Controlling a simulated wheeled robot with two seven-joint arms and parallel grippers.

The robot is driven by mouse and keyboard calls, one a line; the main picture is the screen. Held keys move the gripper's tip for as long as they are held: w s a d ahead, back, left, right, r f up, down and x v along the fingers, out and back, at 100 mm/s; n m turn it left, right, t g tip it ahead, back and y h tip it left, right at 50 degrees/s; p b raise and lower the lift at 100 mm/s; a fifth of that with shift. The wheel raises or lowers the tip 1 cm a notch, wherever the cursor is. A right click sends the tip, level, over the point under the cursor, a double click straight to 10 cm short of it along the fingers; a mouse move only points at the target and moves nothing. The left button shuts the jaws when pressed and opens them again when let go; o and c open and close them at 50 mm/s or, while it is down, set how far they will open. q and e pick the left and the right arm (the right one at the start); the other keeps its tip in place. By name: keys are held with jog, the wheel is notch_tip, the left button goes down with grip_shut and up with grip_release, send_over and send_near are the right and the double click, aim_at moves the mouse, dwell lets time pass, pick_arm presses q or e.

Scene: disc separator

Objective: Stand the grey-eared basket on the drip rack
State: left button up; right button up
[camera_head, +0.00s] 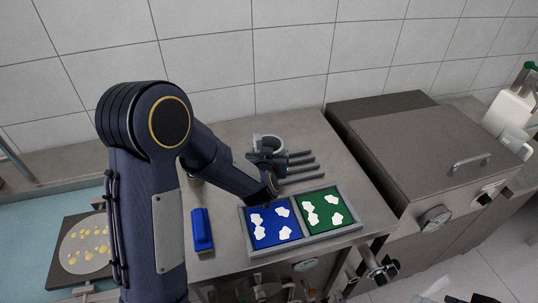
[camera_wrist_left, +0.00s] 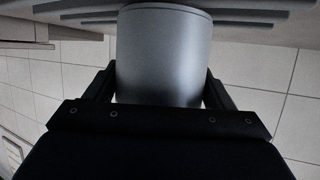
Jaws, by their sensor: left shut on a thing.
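A grey round basket (camera_head: 268,142) is at the back of the grey worktop, partly hidden by my left gripper. My left gripper (camera_head: 265,160) is shut on it. In the left wrist view the basket's smooth grey wall (camera_wrist_left: 163,55) fills the space between the two dark fingers (camera_wrist_left: 160,92). The basket's ears cannot be made out. The drip rack (camera_head: 300,168) shows as several dark parallel bars just right of the gripper. Dark bars also cross the top of the left wrist view. I cannot tell whether the basket touches the rack.
A grey tray (camera_head: 303,238) with blue and green panels bearing white patches lies in front of the rack. A blue block (camera_head: 201,230) lies left of it. A large lidded grey machine (camera_head: 420,140) stands right. A tiled wall (camera_head: 290,50) is behind.

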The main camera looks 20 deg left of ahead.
pick_arm(q)
jog(key=shift+f, duration=0.15)
jog(key=o, duration=1.1)
